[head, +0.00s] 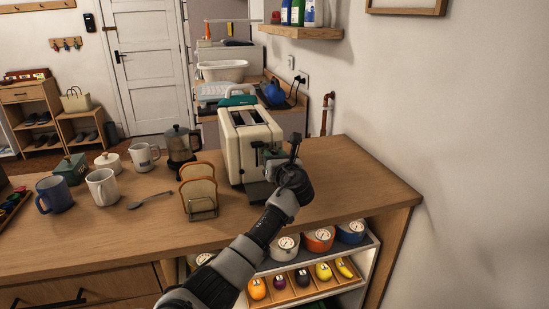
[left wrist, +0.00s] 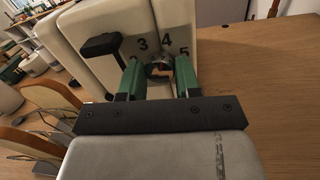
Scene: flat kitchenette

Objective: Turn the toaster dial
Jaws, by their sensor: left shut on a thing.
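The cream toaster (head: 250,139) stands on the wooden counter in the head view, its two slots on top. Its front fills the upper part of the left wrist view (left wrist: 98,65), with a black lever (left wrist: 101,46) and the printed numbers 3, 4 and 5. My left gripper (head: 276,160) is at the toaster's front. In the left wrist view its two green fingers (left wrist: 159,72) are on either side of the dial (left wrist: 159,69) and shut on it. The fingers hide much of the dial. My right gripper does not show.
A rack with toast (head: 198,192) stands left of the toaster, near my left arm. A glass coffee pot (head: 180,147), white mug (head: 102,187), blue mug (head: 54,194) and spoon (head: 150,200) are further left. The counter right of the toaster is clear up to the wall.

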